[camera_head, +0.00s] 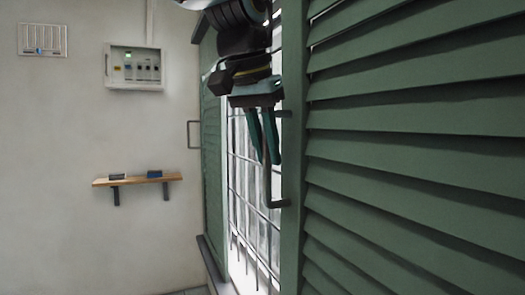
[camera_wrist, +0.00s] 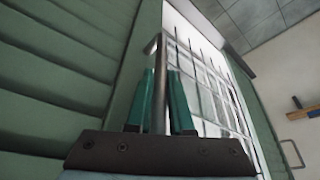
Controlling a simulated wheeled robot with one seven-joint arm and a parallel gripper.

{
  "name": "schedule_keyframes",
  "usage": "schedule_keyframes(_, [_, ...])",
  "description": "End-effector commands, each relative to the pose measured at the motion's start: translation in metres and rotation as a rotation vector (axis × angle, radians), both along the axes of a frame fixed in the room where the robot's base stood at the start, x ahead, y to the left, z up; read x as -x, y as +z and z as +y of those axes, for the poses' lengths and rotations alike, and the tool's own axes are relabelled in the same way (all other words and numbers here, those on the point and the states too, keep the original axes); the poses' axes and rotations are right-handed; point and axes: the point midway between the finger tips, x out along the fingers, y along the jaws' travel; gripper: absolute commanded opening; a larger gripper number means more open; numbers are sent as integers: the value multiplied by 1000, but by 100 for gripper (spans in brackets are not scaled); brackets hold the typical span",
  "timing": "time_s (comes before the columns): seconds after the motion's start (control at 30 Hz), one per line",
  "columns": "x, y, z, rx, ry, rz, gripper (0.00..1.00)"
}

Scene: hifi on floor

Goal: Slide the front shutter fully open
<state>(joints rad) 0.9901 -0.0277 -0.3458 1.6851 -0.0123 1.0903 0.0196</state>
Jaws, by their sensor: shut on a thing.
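The front shutter (camera_head: 415,150) is a large green louvred panel that fills the right of the head view; it also shows at the left of the wrist view (camera_wrist: 60,75). Its grey bar handle (camera_head: 268,190) stands on its left edge. My gripper (camera_head: 263,150) is at this handle, its two teal fingers on either side of the bar. In the wrist view the handle (camera_wrist: 160,65) runs between the fingers, and my gripper (camera_wrist: 168,95) is shut on it. A barred, bright window (camera_head: 243,180) shows left of the front shutter's edge.
A second green shutter (camera_head: 212,150) with its own handle (camera_head: 193,135) stands beyond the window. On the far wall are an electrical box (camera_head: 137,67), a vent (camera_head: 42,40) and a wooden shelf (camera_head: 137,180) with small items. A dark sill (camera_head: 212,262) runs below the window.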

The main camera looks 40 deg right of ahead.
Motion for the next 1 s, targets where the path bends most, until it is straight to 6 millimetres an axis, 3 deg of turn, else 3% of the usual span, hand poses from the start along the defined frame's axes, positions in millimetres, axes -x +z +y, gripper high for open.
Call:
schedule_keyframes(0.43, [6,0,1,-2,-5,3,0])
schedule_keyframes(0.47, [6,0,1,-2,-5,3,23])
schedule_keyframes(0.7, [4,0,1,-1,-3,2,50])
schedule_keyframes(1.0, [3,3,2,1,-1,0,50])
